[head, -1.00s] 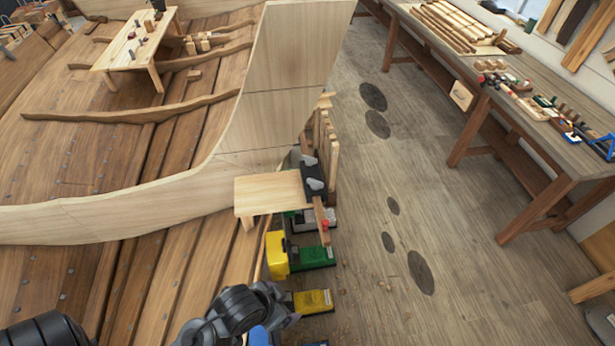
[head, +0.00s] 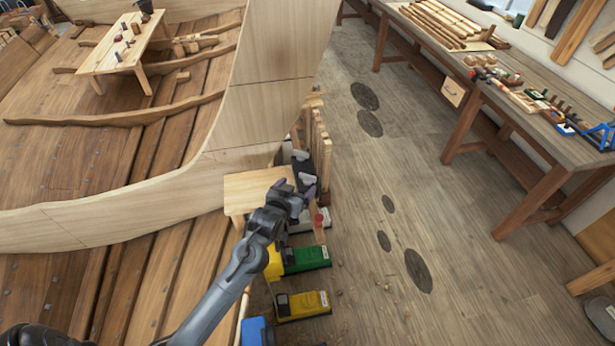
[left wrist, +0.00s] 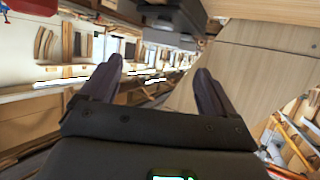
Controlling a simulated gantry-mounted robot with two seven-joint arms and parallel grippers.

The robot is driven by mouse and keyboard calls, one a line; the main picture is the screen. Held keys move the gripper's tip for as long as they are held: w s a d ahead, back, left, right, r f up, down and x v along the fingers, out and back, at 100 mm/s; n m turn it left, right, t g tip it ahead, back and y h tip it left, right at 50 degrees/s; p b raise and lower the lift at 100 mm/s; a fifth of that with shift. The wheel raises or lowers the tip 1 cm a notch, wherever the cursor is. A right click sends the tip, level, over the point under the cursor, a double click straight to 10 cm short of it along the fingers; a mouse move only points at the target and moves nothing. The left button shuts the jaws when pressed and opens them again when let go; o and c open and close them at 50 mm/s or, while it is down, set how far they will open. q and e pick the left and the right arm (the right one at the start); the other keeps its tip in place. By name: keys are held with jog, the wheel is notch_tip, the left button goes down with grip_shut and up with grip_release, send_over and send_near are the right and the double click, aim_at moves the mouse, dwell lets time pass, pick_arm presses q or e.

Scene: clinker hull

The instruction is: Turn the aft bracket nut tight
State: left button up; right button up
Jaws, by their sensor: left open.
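A dark bracket-like block (head: 299,160) stands at the end of the hull, with a pale grey wing-shaped piece (head: 307,179) on it. I cannot tell whether that piece is the aft bracket nut. My left gripper (head: 303,198) is at this block, in front of its lower part and beside the small wooden shelf. In the left wrist view my left gripper (left wrist: 157,66) shows two dark fingers spread apart with nothing between them. A dark grey body (left wrist: 178,14) shows beyond the fingertips at the top. My right gripper is not in view.
The pale wooden hull (head: 262,120) rises left of the bracket. A small wooden shelf (head: 247,187) juts out beside my left wrist. Green (head: 308,258) and yellow (head: 304,304) cases lie below on the floor. Open floor lies to the right, before the workbench (head: 520,110).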

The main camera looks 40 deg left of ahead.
aim_at(307, 175)
pick_arm(q)
jog(key=p+x, duration=0.1)
jog(key=x, duration=0.9)
jog(key=shift+f, duration=0.1)
jog(key=shift+c, duration=0.3)
jog(key=c, duration=0.9)
